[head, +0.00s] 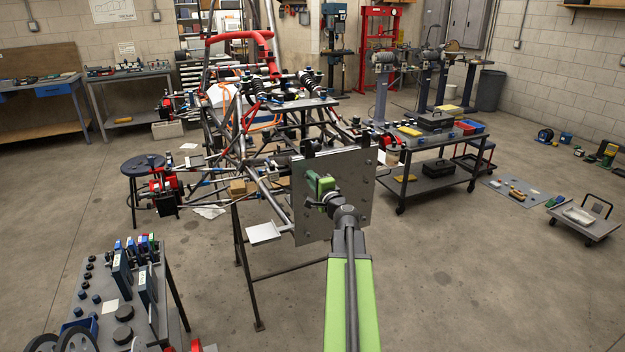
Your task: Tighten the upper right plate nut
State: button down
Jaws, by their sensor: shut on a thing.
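A flat grey metal plate (357,212) stands nearly upright at the near end of the tube chassis (268,182). Small round fasteners show faintly on its face. They are too small to tell nut from bolt, and I cannot pick out the upper right nut with certainty. My green arm reaches up from the bottom of the head view. My gripper (318,190) is in front of the plate's left-middle part. It is shut on a small dark thing that its own body mostly hides. I cannot tell whether that thing touches the plate.
A trolley (440,180) with trays and black cases stands to the right behind the plate. A parts table (92,300) is at the lower left, and a round stool (142,165) is left of the chassis. The floor at right front is clear.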

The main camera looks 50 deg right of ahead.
jog(key=m, duration=2.4)
jog(key=shift+w+a+f, duration=0.1)
jog(key=shift+w+a, duration=0.05)
jog(key=shift+m, duration=0.4)
dwell(0.5)
jog(key=c, duration=1.4)
grip_release()
jog(key=shift+o, duration=0.2)
jog(key=shift+a, duration=0.15)
